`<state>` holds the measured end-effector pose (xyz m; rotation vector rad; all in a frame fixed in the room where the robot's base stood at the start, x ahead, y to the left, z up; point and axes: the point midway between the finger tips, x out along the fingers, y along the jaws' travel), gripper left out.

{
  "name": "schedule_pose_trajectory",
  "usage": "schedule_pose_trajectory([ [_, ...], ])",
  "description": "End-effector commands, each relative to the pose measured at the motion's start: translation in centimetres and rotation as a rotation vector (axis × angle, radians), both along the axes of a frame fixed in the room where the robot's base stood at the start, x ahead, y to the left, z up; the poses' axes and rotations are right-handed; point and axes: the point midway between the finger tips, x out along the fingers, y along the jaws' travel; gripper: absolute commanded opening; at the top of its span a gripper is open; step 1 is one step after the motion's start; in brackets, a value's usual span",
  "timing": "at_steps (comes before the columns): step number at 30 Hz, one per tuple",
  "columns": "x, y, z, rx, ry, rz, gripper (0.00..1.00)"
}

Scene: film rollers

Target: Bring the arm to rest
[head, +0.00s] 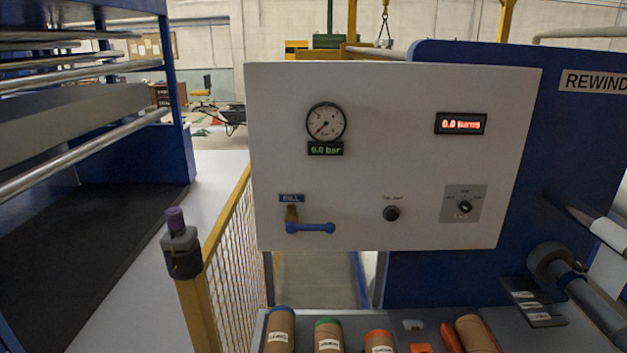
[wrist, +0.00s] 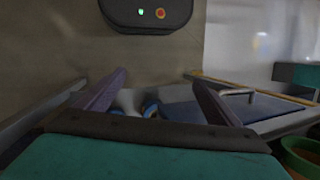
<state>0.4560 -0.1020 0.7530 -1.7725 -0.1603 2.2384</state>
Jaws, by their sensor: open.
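My gripper (wrist: 160,88) shows in the wrist view as two purple-grey fingers spread wide apart on a dark bar with a teal body. It is open, and no object is held between the fingers. Behind the gap are pale, blue-edged round shapes, too blurred to name. No part of my arm or gripper can be made out for sure in the head view.
A white panel (head: 380,160) with a gauge, display and blue-handled valve (head: 310,227) faces me. A yellow mesh fence (head: 228,262) is at left.

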Motion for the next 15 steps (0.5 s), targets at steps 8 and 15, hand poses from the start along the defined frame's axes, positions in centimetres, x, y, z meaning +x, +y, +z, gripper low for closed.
schedule_pose_trajectory([
  [8,-4.6,4.8,-5.4,-0.070,0.104,0.059,0.87],
  [15,-9.1,7.8,-9.3,-0.142,0.176,0.112,0.87],
])
